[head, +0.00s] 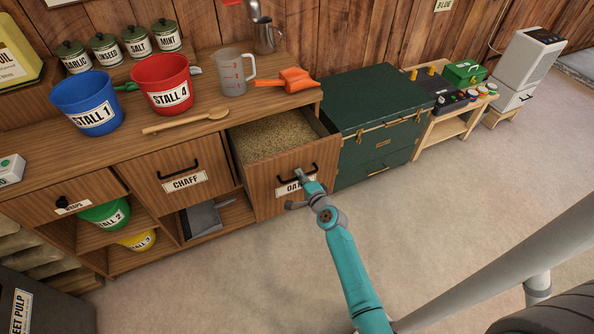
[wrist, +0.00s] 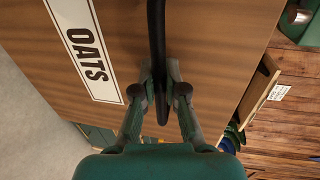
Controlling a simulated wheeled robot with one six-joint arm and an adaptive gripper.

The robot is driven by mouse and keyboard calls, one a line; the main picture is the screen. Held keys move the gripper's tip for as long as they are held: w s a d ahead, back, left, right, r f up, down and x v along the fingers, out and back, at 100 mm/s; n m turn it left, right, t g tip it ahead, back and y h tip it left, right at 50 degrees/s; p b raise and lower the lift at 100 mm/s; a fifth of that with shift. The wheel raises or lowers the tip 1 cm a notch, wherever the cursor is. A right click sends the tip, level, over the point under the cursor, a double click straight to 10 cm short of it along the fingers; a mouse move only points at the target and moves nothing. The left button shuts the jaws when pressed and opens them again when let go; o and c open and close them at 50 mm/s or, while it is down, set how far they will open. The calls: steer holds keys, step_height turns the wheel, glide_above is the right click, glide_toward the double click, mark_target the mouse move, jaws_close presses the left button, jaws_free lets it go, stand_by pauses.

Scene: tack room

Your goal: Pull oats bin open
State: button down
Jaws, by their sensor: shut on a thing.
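The oats bin (head: 264,192) is a wooden drawer front with a white label and a dark bar handle (head: 290,178). It stands pulled out from the cabinet, and grain (head: 275,137) shows inside it. My gripper (head: 308,180) is at the right part of the handle, and my arm partly hides the label. In the wrist view the OATS label (wrist: 85,52) reads clearly on the bin front, and my gripper (wrist: 160,88) is shut on the black handle (wrist: 156,45), one finger on each side.
The chaff bin (head: 172,165) is closed to the left. A green trunk (head: 378,112) stands close on the right of the oats bin. Buckets, a wooden spoon (head: 186,121), a measuring jug (head: 233,72) and an orange scoop (head: 288,80) stand or lie on the cabinet top. The floor in front is clear.

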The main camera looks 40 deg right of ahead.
steer(key=f+v, duration=0.2)
steer(key=v, duration=0.9)
steer(key=shift+s+a+f, duration=0.15)
steer(key=shift+s+f, duration=0.05)
steer(key=shift+s, duration=0.2)
steer(key=c, duration=1.2)
jaws_free()
steer(key=v, duration=1.2)
steer(key=shift+a, duration=0.1)
